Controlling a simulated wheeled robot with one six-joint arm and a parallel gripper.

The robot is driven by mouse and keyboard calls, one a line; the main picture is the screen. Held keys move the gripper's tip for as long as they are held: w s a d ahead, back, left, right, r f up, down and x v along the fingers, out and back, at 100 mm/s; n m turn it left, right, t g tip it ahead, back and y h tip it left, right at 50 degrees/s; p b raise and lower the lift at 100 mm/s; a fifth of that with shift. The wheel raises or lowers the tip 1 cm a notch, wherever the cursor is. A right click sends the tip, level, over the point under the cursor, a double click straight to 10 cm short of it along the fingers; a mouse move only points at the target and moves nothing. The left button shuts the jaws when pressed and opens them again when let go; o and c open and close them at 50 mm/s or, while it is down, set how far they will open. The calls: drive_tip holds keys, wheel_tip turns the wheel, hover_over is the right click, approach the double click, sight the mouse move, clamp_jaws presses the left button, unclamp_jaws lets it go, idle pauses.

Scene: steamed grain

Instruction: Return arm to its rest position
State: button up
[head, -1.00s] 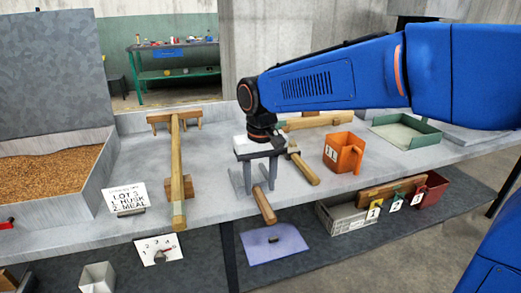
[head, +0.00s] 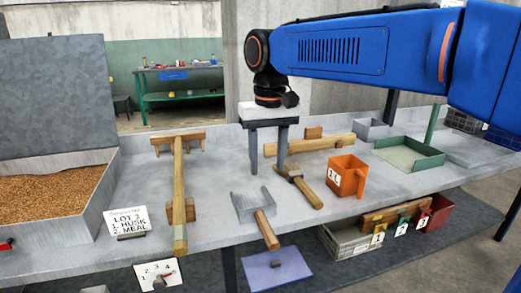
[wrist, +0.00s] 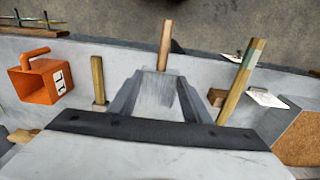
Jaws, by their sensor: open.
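My gripper (head: 267,163) hangs over the middle of the bench with its two grey fingers apart and nothing between them. A grey metal scoop with a wooden handle (head: 264,228) lies on the bench below and in front of it, apart from the fingers. In the wrist view my gripper (wrist: 159,90) points down at the bench, and the scoop's pan (wrist: 157,92) shows between the fingers, with its handle (wrist: 165,45) beyond. My blue arm reaches in from the right.
A long wooden rake (head: 179,205) lies left of the scoop, beside a grain tray (head: 97,195) and lot sign (head: 127,221). A wooden mallet (head: 303,187), orange jug (head: 346,175) and green tray (head: 440,160) are to the right. Numbered bins (head: 343,241) sit below.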

drive_tip(key=s+d+f+m+t, duration=0.1)
drive_tip(key=s+d+f, duration=0.2)
drive_tip(key=s+d, duration=0.35)
drive_tip(key=s+d+f+m+t, duration=0.1)
drive_tip(key=s+d+f, duration=0.25)
drive_tip(key=d, duration=0.65)
drive_tip(key=s+d+f+m+t, duration=0.1)
drive_tip(key=s+d+f+t, duration=0.1)
drive_tip(key=s+d+f, duration=0.7)
drive_tip(key=shift+s+d+f, duration=0.2)
drive_tip(key=shift+s+f, duration=0.25)
drive_tip(key=shift+f, duration=1.05)
